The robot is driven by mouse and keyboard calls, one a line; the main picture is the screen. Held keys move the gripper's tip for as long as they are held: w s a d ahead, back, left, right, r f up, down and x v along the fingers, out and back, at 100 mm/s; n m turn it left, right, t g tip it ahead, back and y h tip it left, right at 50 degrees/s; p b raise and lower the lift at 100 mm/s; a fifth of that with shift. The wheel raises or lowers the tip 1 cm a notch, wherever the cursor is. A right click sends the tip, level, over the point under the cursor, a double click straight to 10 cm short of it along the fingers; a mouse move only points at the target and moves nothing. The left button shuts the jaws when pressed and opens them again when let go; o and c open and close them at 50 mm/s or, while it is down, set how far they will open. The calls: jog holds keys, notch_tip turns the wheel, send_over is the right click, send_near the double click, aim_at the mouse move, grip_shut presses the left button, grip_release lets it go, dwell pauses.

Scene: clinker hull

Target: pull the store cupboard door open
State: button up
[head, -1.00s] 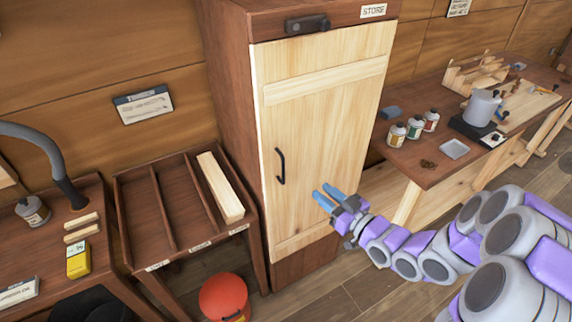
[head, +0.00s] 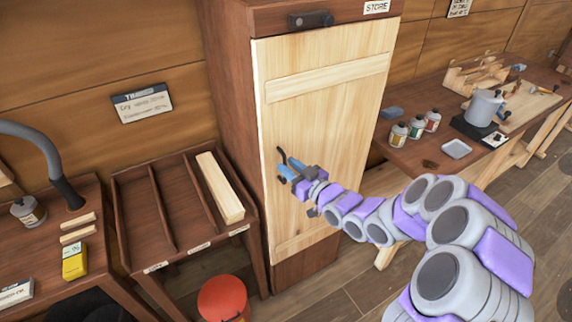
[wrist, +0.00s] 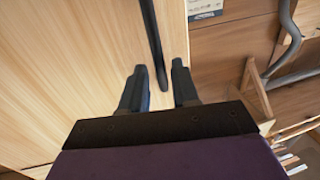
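The store cupboard door (head: 325,110) is pale wood and sits closed in the dark brown cupboard (head: 232,120). Its black bar handle (head: 281,155) is near the door's left edge, its lower part hidden behind my gripper (head: 286,170). In the wrist view my gripper (wrist: 159,82) is open, with a finger on each side of the handle (wrist: 154,40). The handle's end lies between the fingers, with gaps visible on both sides. I cannot tell whether any finger touches it.
A slotted rack (head: 165,215) stands left of the cupboard, with a red bucket (head: 222,298) on the floor before it. A workbench (head: 425,160) with several small tins stands at right. Floor shows in front of the door.

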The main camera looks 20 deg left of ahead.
jog(key=x, duration=0.2)
jog(key=shift+a+f, duration=0.15)
jog(key=shift+a, duration=0.35)
jog(key=shift+d, duration=0.6)
jog(key=shift+a, duration=0.3)
grip_shut()
